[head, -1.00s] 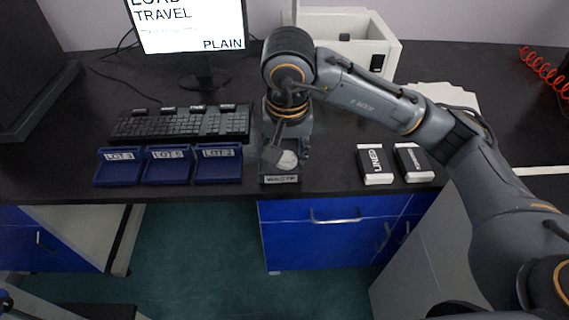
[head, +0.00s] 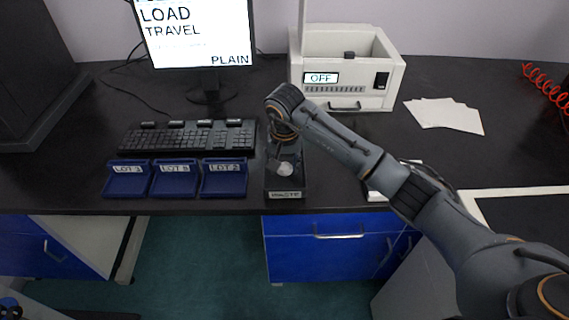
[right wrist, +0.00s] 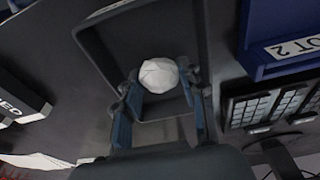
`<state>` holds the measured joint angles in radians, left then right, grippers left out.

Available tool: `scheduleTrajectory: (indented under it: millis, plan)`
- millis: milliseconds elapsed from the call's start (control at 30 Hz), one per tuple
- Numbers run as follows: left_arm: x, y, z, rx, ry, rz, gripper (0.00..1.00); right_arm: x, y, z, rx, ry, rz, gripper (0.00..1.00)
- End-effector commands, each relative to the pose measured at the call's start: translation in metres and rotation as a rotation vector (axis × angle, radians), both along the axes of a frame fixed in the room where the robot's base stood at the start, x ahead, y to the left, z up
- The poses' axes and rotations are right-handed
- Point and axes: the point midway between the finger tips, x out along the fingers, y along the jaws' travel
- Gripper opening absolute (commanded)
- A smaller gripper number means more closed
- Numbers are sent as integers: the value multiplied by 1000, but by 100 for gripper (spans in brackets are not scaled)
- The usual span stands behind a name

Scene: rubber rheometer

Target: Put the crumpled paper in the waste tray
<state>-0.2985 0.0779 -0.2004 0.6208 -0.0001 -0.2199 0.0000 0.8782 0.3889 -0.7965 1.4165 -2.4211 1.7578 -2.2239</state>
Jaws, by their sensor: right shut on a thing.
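The crumpled paper (head: 285,169) is a small white ball. It also shows in the right wrist view (right wrist: 159,75), between the fingertips of my right gripper (right wrist: 160,88). My right gripper (head: 286,163) is shut on it, pointing down. The waste tray (head: 285,195) is a dark, narrow open box with a label on its front, near the desk's front edge. The paper is over or within the tray's opening; I cannot tell whether it touches the floor. The tray's rim frames it in the right wrist view (right wrist: 93,50).
Blue lot trays (head: 175,180) stand left of the waste tray, with a keyboard (head: 187,138) behind them. A white instrument (head: 345,80) stands at the back, with paper sheets (head: 445,115) to its right. My right arm partly covers a white-and-black block (head: 376,194).

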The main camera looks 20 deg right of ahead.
Motion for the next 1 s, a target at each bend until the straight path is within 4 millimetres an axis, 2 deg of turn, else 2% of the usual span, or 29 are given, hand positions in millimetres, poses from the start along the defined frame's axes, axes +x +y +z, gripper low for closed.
scheduleTrajectory:
  millis: [433, 467, 500, 833, 900, 1000]
  plan:
    - [-2, 2, -3, 3, 2, -1, 40, 0, 0, -10, 0, -3, 0, 24]
    - [-2, 2, -2, 3, 2, -1, 40, 0, 0, -10, 0, -2, 0, 42]
    - [-2, 2, -1, 3, 2, -1, 40, 0, 0, -9, 1, -2, -1, 50]
    - [-2, 2, 1, 3, 3, -1, 40, 0, 0, -7, 1, -2, 0, 50]
    - [-2, 2, 5, 3, 3, 0, 40, 0, 0, -2, 1, -2, 0, 50]
    - [-2, 2, -1, 3, 3, 0, 40, 0, 0, 10, 0, -8, 0, 50]
